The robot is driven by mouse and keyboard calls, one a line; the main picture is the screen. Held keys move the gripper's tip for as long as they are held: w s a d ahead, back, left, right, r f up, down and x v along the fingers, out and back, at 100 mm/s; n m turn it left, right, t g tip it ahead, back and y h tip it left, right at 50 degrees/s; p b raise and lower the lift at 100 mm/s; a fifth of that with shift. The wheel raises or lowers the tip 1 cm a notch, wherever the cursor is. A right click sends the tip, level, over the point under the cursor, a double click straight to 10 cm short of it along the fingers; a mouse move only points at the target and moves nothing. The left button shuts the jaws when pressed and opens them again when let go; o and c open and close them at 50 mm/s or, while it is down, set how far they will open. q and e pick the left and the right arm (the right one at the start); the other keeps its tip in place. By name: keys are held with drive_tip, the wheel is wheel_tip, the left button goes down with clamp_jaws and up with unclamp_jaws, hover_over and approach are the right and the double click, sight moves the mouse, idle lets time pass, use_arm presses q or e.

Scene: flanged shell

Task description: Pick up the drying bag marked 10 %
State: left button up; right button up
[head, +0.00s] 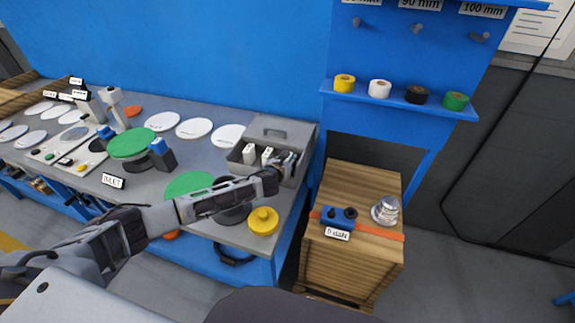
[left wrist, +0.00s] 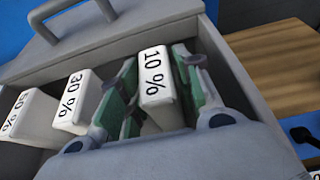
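The drying bag marked 10 % (left wrist: 156,80) is a white upright block at the right end of a grey open box (head: 298,132). My left gripper (head: 287,160) reaches into this box. In the left wrist view the left gripper (left wrist: 155,85) has its green-padded fingers on either side of the 10 % bag, with narrow gaps showing beside the bag. The bag marked 30 % (left wrist: 75,103) and another white bag (left wrist: 30,115), its marking partly cut off, stand to its left. The bag's lower part is hidden. My right gripper is not in view.
The box's raised lid with a handle (left wrist: 75,12) stands behind the bags. A yellow knobbed piece (head: 263,221) and green discs (head: 190,185) lie on the grey bench. A wooden crate (head: 350,185) stands right of the bench, below a shelf with tape rolls (head: 380,89).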

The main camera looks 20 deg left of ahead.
use_arm(q)
drive_tip(key=c, duration=0.4)
clamp_jaws()
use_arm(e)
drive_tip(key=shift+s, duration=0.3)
use_arm(q)
drive_tip(key=shift+r, duration=0.2)
drive_tip(key=shift+r, duration=0.55)
wheel_tip(320, 180, up, 17)
drive_tip(key=p, duration=0.1)
drive_tip(key=shift+f+p, duration=0.2)
drive_tip(key=shift+p, duration=0.15)
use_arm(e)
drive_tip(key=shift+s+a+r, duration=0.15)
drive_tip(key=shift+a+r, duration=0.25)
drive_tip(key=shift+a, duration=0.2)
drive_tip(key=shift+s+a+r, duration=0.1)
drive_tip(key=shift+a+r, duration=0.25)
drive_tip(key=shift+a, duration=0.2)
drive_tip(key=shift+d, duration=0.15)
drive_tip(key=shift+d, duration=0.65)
